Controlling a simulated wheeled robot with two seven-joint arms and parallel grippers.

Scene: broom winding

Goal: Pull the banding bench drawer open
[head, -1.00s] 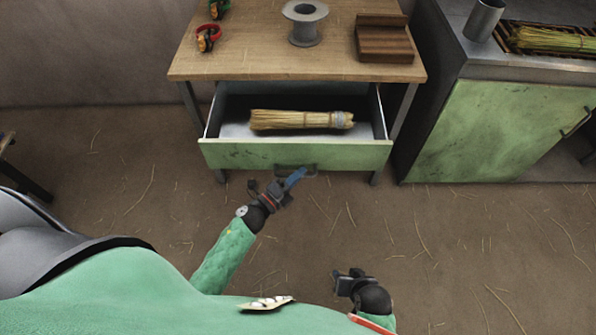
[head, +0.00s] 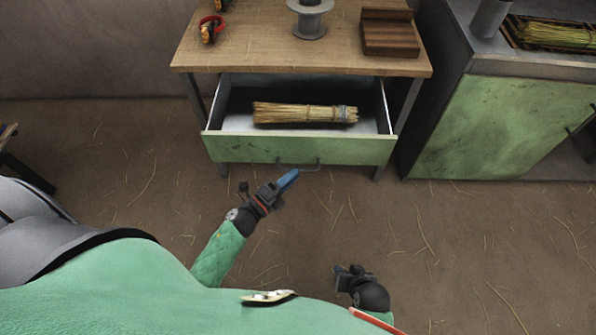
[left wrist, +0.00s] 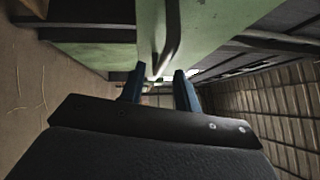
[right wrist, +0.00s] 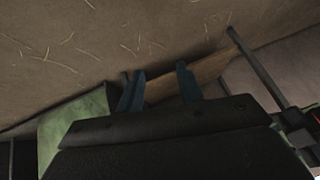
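The banding bench (head: 290,55) has its drawer (head: 300,150) pulled out, with the inside showing. A dark bar handle (head: 312,167) is on the green drawer front. My left gripper (head: 290,178) is just in front of and below the handle, in the head view apart from it. In the left wrist view its two blue fingers (left wrist: 159,82) are spread, with the handle (left wrist: 168,45) just beyond the tips and nothing clearly gripped. My right gripper (head: 342,270) is low near my body, away from the bench. Its fingers (right wrist: 158,80) are apart and empty in the right wrist view.
A straw bundle (head: 300,113) lies in the drawer. On the bench top are a grey spool (head: 311,22), a brown wooden block (head: 389,35) and a red-handled tool (head: 211,28). A green cabinet (head: 500,125) stands at right. The straw-littered floor before the drawer is clear.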

